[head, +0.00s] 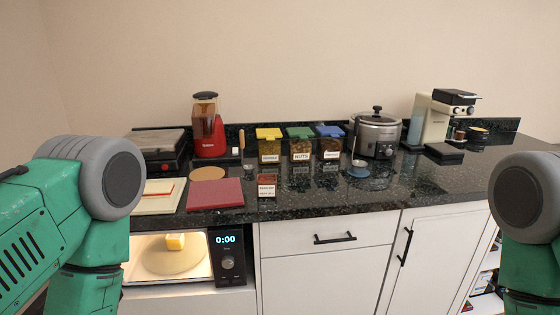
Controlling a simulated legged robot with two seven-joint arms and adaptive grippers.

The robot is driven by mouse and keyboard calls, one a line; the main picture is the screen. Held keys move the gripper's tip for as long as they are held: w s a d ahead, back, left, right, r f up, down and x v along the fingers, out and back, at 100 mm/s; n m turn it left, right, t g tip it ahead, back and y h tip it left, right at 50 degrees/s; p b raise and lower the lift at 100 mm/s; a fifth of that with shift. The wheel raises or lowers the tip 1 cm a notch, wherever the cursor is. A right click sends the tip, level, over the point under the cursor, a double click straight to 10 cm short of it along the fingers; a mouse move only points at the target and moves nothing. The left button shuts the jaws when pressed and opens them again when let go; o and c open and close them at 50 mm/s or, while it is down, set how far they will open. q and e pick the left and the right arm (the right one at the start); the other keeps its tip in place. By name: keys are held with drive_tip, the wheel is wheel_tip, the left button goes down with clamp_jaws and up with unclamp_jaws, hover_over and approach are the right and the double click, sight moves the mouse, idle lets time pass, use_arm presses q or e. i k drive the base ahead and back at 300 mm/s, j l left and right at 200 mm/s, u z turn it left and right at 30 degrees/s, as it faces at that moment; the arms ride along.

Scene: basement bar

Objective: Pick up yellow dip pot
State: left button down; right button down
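A small yellow pot (175,241) sits on the round turntable (165,262) inside the lit microwave (229,262), below the counter at the left. Its sides look yellow and its top paler; it is too small to make out more. The microwave's front is open to view and its display reads 0:00. My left arm is at the left edge of the head view, close to the microwave, and my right arm is at the right edge. Neither gripper shows in the frame, so both are out of sight and apart from the visible pot.
The dark counter (400,195) holds a red-and-white cutting board area with a red board (215,194), a red blender (208,135), three lidded containers, a slow cooker (377,135) and a coffee machine (436,118). Cabinets (330,285) stand right of the microwave.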

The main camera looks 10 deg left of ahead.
sight(174, 242)
drive_tip(key=u, duration=0.85)
